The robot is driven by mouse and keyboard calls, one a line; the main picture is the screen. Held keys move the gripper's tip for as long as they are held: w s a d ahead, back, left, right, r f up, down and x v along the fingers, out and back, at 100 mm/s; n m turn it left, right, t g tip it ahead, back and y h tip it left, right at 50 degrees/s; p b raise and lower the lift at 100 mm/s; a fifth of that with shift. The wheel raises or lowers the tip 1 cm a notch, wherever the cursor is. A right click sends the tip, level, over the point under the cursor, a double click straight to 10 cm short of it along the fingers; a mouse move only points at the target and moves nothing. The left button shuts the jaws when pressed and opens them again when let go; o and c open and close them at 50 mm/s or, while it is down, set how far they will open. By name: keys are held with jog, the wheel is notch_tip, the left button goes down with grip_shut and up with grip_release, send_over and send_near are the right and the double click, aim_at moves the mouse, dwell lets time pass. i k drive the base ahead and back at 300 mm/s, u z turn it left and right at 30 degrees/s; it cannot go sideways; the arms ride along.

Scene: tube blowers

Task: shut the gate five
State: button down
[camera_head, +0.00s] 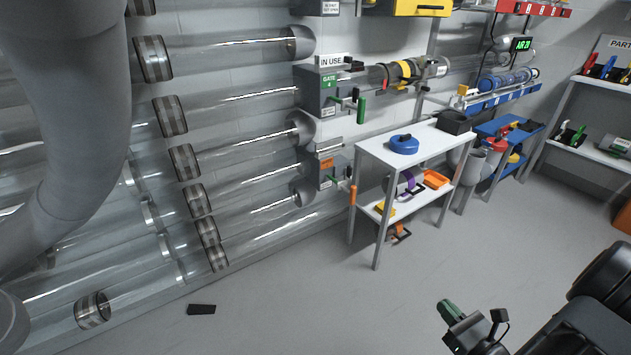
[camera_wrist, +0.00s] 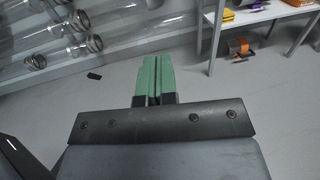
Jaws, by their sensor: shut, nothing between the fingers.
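A lower gate box with an orange label (camera_head: 327,163) is on the wall pipes, left of the white table. Its number is too small to read, so I cannot tell whether it is gate five. An orange handle (camera_head: 352,195) hangs at its right. Above it is a gate box with a green label (camera_head: 329,82) and a green handle (camera_head: 361,110); an "IN USE" sign (camera_head: 332,61) sits on top. My gripper (camera_head: 446,308), with green fingers, is low at the right, well apart from both boxes. In the wrist view its fingers (camera_wrist: 155,77) are together and empty, above bare floor.
A white table (camera_head: 430,140) with a blue round thing (camera_head: 403,144) on top stands right of the gate boxes. Clear pipes (camera_head: 240,95) run along the left wall. A small dark block (camera_head: 201,309) lies on the floor. The floor between my gripper and the table is clear.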

aim_at(340, 185)
jog(key=u, duration=0.25)
jog(key=i, duration=0.9)
